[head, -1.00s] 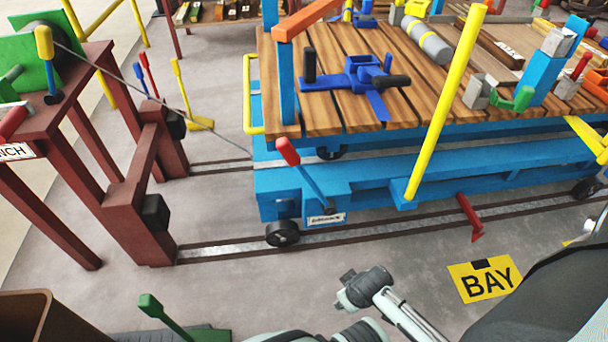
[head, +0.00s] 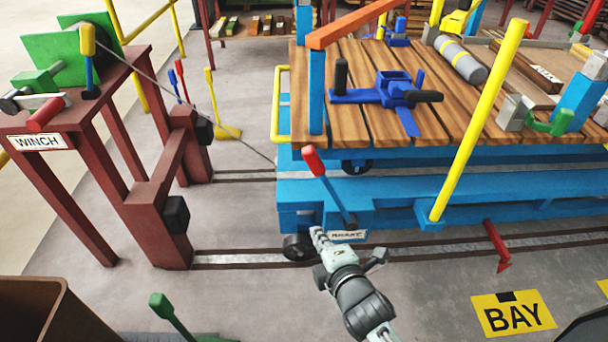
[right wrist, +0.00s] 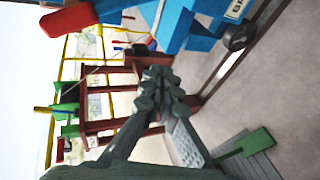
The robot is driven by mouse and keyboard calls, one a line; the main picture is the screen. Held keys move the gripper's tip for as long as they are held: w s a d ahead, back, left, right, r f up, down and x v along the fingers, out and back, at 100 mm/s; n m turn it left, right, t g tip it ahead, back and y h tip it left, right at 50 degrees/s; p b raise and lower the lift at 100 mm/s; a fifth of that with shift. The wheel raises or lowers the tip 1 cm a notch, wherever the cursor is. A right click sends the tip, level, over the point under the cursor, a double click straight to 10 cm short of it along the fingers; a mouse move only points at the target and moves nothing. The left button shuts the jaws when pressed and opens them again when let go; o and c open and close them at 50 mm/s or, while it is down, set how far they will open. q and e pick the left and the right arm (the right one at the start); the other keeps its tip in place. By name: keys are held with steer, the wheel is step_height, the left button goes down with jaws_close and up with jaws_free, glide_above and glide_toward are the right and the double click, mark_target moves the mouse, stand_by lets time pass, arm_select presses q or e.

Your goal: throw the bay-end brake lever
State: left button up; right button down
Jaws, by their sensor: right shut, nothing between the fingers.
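The brake lever (head: 333,190) has a red grip and a blue shaft. It stands at the near left end of the blue bogie, leaning up and left, above a white plate (head: 348,234) reading BRAKE. My right gripper (head: 319,238) is shut and empty, below the red grip and just left of the plate in the head view. In the right wrist view, its closed fingers (right wrist: 160,88) are apart from the red grip (right wrist: 68,20), which shows large at the upper left. My left gripper is not in view.
The blue bogie (head: 400,188) carries a plank deck with a blue clamp and a slanted yellow post (head: 480,120). A dark red winch stand (head: 160,200) is at left. A green-handled lever (head: 170,315) and a brown bin (head: 62,310) are in front.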

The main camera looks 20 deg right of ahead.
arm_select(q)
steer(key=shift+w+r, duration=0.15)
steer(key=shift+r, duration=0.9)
arm_select(e)
step_height(320, 180, up, 8)
steer(key=w+a+n+t, duration=0.2)
steer(key=n+t, duration=0.1)
steer(key=n, duration=0.2)
steer(key=shift+a+n+y, duration=0.15)
steer(key=shift+n+y, duration=0.15)
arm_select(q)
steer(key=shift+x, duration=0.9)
arm_select(e)
steer(key=w+d, duration=0.4)
steer(key=w, duration=0.4)
steer(key=shift+w+r, duration=0.15)
steer(key=shift+w, duration=0.2)
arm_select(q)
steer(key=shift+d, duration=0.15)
arm_select(e)
steer(key=shift+r, duration=0.1)
